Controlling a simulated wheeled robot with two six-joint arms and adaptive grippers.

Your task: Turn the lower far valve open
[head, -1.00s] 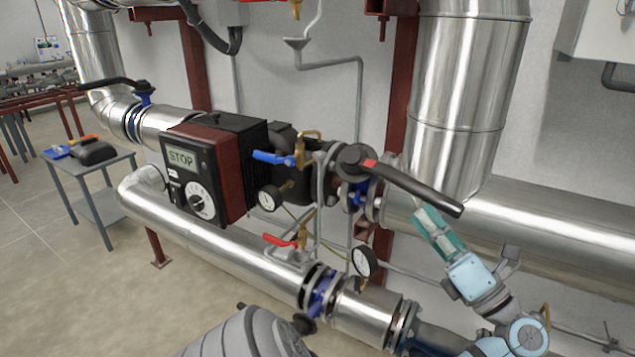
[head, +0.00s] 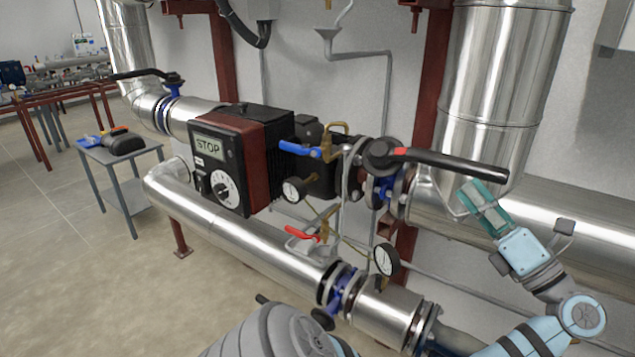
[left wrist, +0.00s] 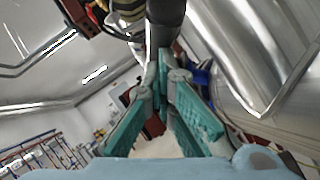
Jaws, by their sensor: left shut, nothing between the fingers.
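On the lower pipe, a blue valve body (head: 342,288) sits between flanges, with a black handle (head: 322,319) partly behind my own grey arm part at the bottom. I cannot tell which valve is the lower far one. The upper pipe carries a near valve with a long black lever (head: 455,164) and a far valve with a black lever (head: 143,74). My left gripper (head: 475,197) is shut and empty, just below the near lever's end. In the left wrist view its teal fingers (left wrist: 163,75) converge beneath a dark bar. My right gripper is not in view.
Small blue (head: 300,150) and red (head: 302,234) levers and gauges (head: 386,259) crowd the middle. A side table (head: 122,155) stands at the left. The floor (head: 90,280) at lower left is clear.

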